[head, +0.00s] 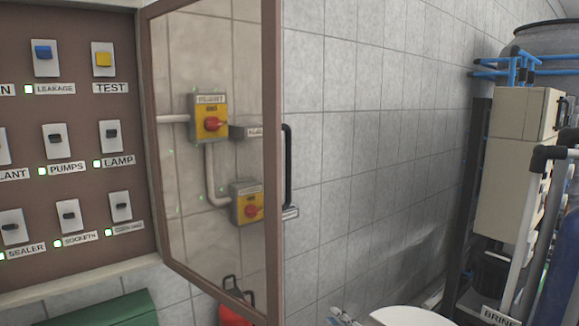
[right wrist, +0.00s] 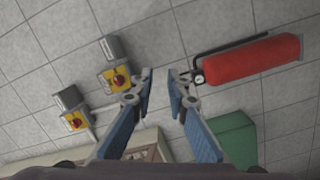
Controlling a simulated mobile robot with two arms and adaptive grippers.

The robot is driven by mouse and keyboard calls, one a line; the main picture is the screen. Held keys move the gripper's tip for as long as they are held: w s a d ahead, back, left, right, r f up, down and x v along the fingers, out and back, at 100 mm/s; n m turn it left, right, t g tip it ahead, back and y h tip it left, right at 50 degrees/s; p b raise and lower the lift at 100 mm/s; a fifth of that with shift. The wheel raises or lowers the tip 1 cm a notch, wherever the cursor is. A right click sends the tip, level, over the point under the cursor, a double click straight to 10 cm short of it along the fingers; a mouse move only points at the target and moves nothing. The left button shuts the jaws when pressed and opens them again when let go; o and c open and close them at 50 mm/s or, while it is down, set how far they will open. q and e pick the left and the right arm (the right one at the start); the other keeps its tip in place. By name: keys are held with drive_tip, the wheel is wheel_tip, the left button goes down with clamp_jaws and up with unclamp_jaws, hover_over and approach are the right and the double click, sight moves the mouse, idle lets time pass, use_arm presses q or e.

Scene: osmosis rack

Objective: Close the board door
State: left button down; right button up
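The board (head: 75,190) is a brown panel of labelled switches at the left of the head view. Its door (head: 275,240), a brown frame with a clear pane, stands open, swung out to the right. A black upright handle (head: 287,165) is on the door's free edge. My right gripper (right wrist: 161,78) is open and empty in the right wrist view, its two blue fingers apart with wall tiles between the tips. In the head view only a small part of it seems to show at the bottom edge, below and right of the handle, apart from it. My left gripper is not in view.
Two yellow isolators with red knobs (head: 210,122) (head: 247,203) are on the wall behind the pane. A red fire extinguisher (right wrist: 250,62) and a green box (right wrist: 236,138) are low down. The brine rack (head: 510,165) stands at the right. Bare tiled wall lies between.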

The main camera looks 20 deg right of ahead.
drive_tip(key=a+r+n+y, duration=0.25)
drive_tip(key=r+n, duration=0.25)
drive_tip(key=r, duration=0.5)
drive_tip(key=s+a+r+n+y, duration=0.1)
drive_tip(key=r+n+y, duration=0.25)
drive_tip(key=r, duration=0.75)
drive_tip(key=a+r+n+y, duration=0.25)
drive_tip(key=r+n, duration=0.25)
drive_tip(key=r, duration=0.5)
drive_tip(key=s+a+r+n+g+b, duration=0.1)
drive_tip(key=s+a+r+n+g, duration=0.15)
drive_tip(key=s+r+n, duration=0.6)
drive_tip(key=s+a+r+n+g+b, duration=0.15)
drive_tip(key=s+a+r+n, duration=0.25)
drive_tip(key=s+r+n, duration=0.45)
drive_tip(key=r+m+p, duration=0.1)
drive_tip(key=p, duration=0.3)
hover_over(288, 197)
drive_tip(key=shift+w+d+g+y, duration=0.1)
drive_tip(key=shift+w+g+y, duration=0.2)
drive_tip(key=shift+g, duration=0.1)
clamp_jaws()
